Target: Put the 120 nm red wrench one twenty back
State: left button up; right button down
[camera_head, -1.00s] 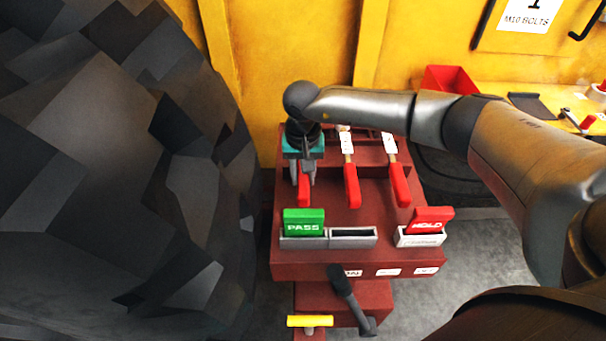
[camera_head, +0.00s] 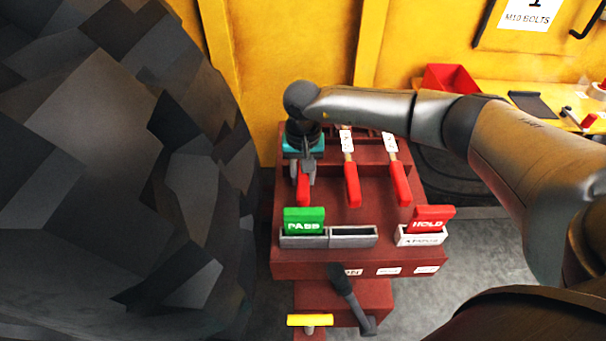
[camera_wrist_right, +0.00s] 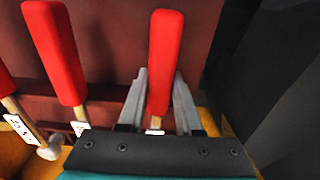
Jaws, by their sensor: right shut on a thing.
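Three red-handled wrenches lie side by side on the dark red cart (camera_head: 290,266). My right gripper (camera_head: 303,180) is shut on the leftmost wrench (camera_head: 304,192), which lies in line with the other two. In the right wrist view the gripper's fingers stand on both sides of this red handle (camera_wrist_right: 164,60). The middle wrench (camera_head: 352,185) and the right wrench (camera_head: 400,184) carry white tags; their writing is too small to read. The held wrench's tag is mostly hidden by the gripper. My left gripper is not in view.
A green PASS block (camera_head: 304,220) stands in a grey holder, with an empty slot beside it. A red HOLD block (camera_head: 432,217) stands in a white holder. A large dark faceted casting (camera_head: 110,180) fills the left. A red bin (camera_head: 450,78) sits on the yellow bench.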

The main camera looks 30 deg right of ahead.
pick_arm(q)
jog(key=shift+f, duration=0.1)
pick_arm(e)
jog(key=shift+w, duration=0.1)
jog(key=c, duration=0.6)
grip_release()
jog(key=shift+o, duration=0.5)
jog(key=shift+s+f, duration=0.15)
jog(key=shift+s, duration=0.05)
jog(key=shift+r, duration=0.2)
notch_tip(320, 180, up, 8)
jog(key=shift+f+p, duration=0.2)
jog(key=shift+p, duration=0.6)
pick_arm(q)
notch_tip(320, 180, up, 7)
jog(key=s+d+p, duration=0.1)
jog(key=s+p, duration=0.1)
jog(key=p, duration=0.3)
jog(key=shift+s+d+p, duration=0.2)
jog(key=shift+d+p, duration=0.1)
jog(key=shift+p, duration=0.1)
pick_arm(e)
notch_tip(320, 180, up, 14)
jog(key=shift+s+a+r, duration=0.15)
jog(key=shift+s+r, duration=0.05)
jog(key=shift+s, duration=0.1)
